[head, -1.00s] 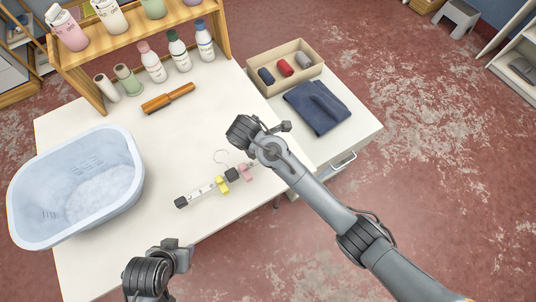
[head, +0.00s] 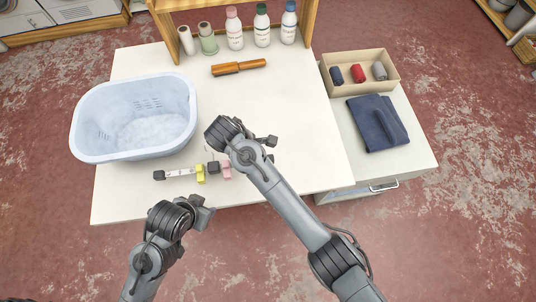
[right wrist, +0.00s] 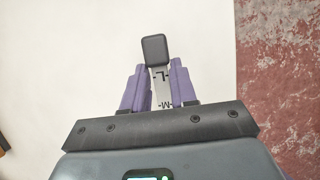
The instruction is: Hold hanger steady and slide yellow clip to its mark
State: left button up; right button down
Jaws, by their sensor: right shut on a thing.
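The hanger (head: 181,173) lies near the table's front edge, with a pale marked bar, dark end pad and dark middle block. Its yellow clip (head: 200,173) sits on the bar left of the block; a pink clip (head: 225,169) sits right of it.
A blue basket (head: 135,145) stands on the table (head: 290,130) left of and behind the hanger. A wooden-handled tool (head: 239,68) and several bottles are farther back. A box of rolls (head: 392,88) and folded dark cloth (head: 376,123) are at right.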

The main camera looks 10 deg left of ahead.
jog(key=shift+a, duration=0.1)
dwell(0.4)
jog(key=shift+w+r+n, duration=0.1)
jog(key=shift+r+n, duration=0.15)
jog(key=shift+n, duration=0.25)
jog(key=shift+y, duration=0.3)
jog(key=w+d, duration=0.2)
jog(key=d, duration=0.1)
jog(key=w+d, duration=0.1)
jog(key=d, duration=0.1)
jog(key=shift+w+d+r, duration=0.1)
jog(key=shift+w+r, duration=0.05)
jog(key=shift+r, duration=0.15)
send_near(318, 158)
jog(key=shift+w+d+f+m, duration=0.15)
jog(key=shift+w+f+m, duration=0.1)
jog(key=shift+f, duration=0.35)
jog(key=shift+w+d+f+m, duration=0.15)
jog(key=shift+w+f, duration=0.1)
jog(key=shift+f, duration=0.4)
jog(key=shift+d+f+h, duration=0.25)
jog(key=shift+d+h, duration=0.15)
jog(key=shift+d, duration=0.05)
jog(key=shift+f, duration=0.1)
jog(key=shift+f, duration=1.4)
